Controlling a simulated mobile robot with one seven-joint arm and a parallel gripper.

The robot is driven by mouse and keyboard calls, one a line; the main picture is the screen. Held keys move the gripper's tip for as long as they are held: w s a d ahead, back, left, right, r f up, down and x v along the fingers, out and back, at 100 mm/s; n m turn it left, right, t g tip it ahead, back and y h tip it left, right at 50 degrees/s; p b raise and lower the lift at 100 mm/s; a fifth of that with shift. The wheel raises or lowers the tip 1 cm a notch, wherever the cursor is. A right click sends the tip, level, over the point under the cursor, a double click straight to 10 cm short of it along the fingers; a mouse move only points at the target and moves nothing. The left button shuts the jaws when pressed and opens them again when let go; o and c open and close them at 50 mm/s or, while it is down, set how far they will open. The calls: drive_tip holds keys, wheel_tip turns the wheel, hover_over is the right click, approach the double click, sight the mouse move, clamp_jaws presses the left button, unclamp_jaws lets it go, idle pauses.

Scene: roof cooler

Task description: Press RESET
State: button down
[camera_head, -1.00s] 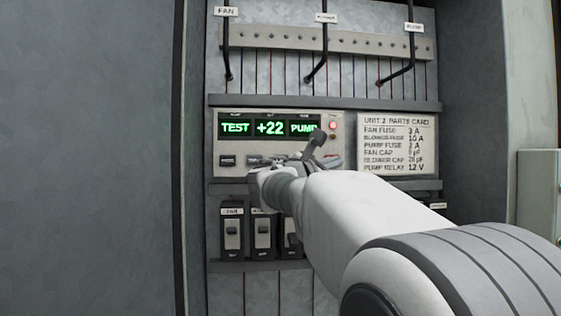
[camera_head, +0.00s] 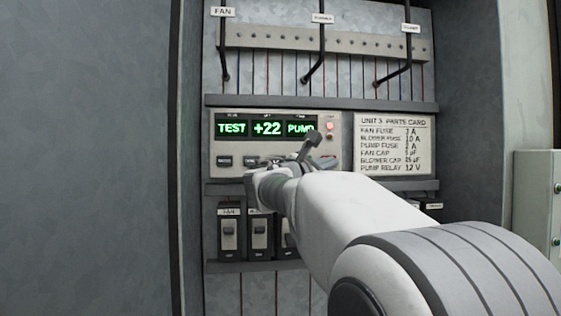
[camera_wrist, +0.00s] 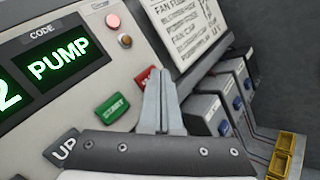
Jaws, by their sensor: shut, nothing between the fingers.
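The control panel (camera_head: 220,130) has a green display reading TEST, +22 and PUMP. A lit red lamp (camera_wrist: 113,20) and a small dark-rimmed button (camera_wrist: 125,41) sit right of the display in the wrist view. A green START button (camera_wrist: 112,109), a red button (camera_wrist: 147,75) partly behind my fingers and a grey UP button (camera_wrist: 62,147) lie lower down. No label reading RESET is legible. My gripper (camera_wrist: 161,74) is shut and empty, its tips in front of the panel near the red button. In the head view my gripper (camera_head: 312,141) covers the panel's lower right; contact cannot be told.
A parts card (camera_head: 393,145) is right of the panel. Dark switch modules (camera_head: 229,232) stand on a rail below. Cables hang above the panel.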

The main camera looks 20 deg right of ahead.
drive_tip(key=shift+w, duration=0.4)
idle(0.7)
drive_tip(key=shift+s, duration=0.15)
drive_tip(key=shift+s+a+b, duration=0.1)
drive_tip(key=shift+s+b, duration=0.3)
drive_tip(key=shift+s, duration=0.25)
drive_tip(key=s+b, duration=0.1)
drive_tip(key=s, duration=0.1)
drive_tip(key=s+a+b, duration=0.1)
drive_tip(key=s, duration=0.1)
drive_tip(key=shift+s+a, duration=0.15)
drive_tip(key=shift+s, duration=0.25)
drive_tip(key=shift+f, duration=0.15)
idle(0.6)
